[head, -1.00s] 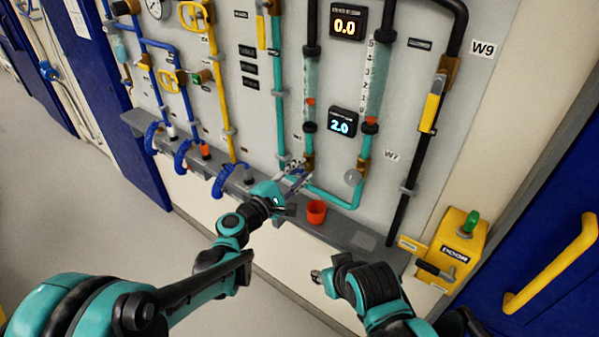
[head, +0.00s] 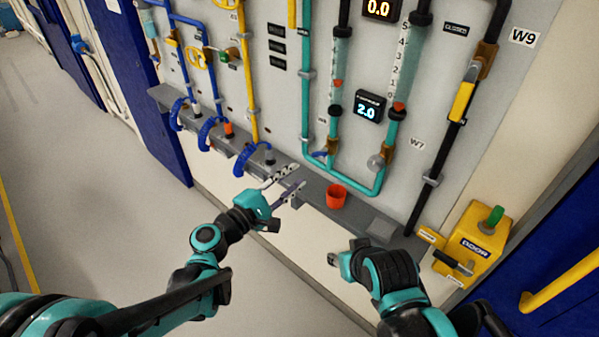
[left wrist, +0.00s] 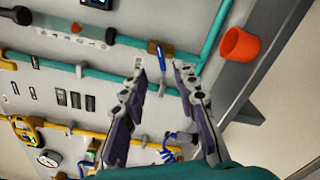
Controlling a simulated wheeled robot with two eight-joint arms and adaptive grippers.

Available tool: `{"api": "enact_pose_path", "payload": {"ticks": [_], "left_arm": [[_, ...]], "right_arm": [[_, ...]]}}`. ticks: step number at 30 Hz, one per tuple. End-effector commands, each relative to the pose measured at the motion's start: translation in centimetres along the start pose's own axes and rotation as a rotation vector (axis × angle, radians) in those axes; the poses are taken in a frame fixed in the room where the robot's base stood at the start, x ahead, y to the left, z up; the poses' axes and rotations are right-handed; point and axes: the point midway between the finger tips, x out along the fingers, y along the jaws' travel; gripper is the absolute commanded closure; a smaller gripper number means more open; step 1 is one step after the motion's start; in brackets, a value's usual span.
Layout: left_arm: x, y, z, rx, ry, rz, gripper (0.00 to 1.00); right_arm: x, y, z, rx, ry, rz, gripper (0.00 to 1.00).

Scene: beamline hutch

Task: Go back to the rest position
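My left gripper (head: 286,184) is in front of the shelf below the pipe panel, left of the orange cup. Its two fingers are spread with nothing between them. In the left wrist view the open fingers (left wrist: 160,82) point at the panel, apart from it, with a small blue-handled valve (left wrist: 155,50) beyond the tips. My right gripper (head: 335,259) is low at the front, below the orange cup; its fingers are too small and turned away to tell their opening.
The orange cup (head: 336,196) stands on the grey shelf (head: 312,186); it also shows in the left wrist view (left wrist: 239,45). Blue coiled hoses (head: 246,160) hang at the shelf's left. A yellow door box (head: 470,246) is at right. Open floor (head: 90,210) lies at left.

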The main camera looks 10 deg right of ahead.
Motion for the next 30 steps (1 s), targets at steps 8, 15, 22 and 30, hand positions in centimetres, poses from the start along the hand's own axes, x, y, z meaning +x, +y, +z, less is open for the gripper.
{"api": "enact_pose_path", "payload": {"ticks": [8, 15, 22, 30], "left_arm": [[0.0, 0.0, 0.0, 0.000, 0.000, 0.000, 0.71], [-0.2, 0.0, 0.0, 0.018, 0.005, -0.009, 0.71], [-4.3, -1.6, -0.1, 0.348, 0.093, -0.216, 0.71], [-16.4, -5.4, -2.9, 0.926, 0.223, -0.712, 0.71]], "right_arm": [[0.0, 0.0, 0.0, 0.000, 0.000, 0.000, 0.60], [0.0, 0.0, 0.0, 0.000, 0.000, 0.000, 0.60], [0.0, 0.0, 0.0, 0.000, 0.000, 0.000, 0.60], [0.0, 0.0, 0.0, 0.000, 0.000, 0.000, 0.60]]}}
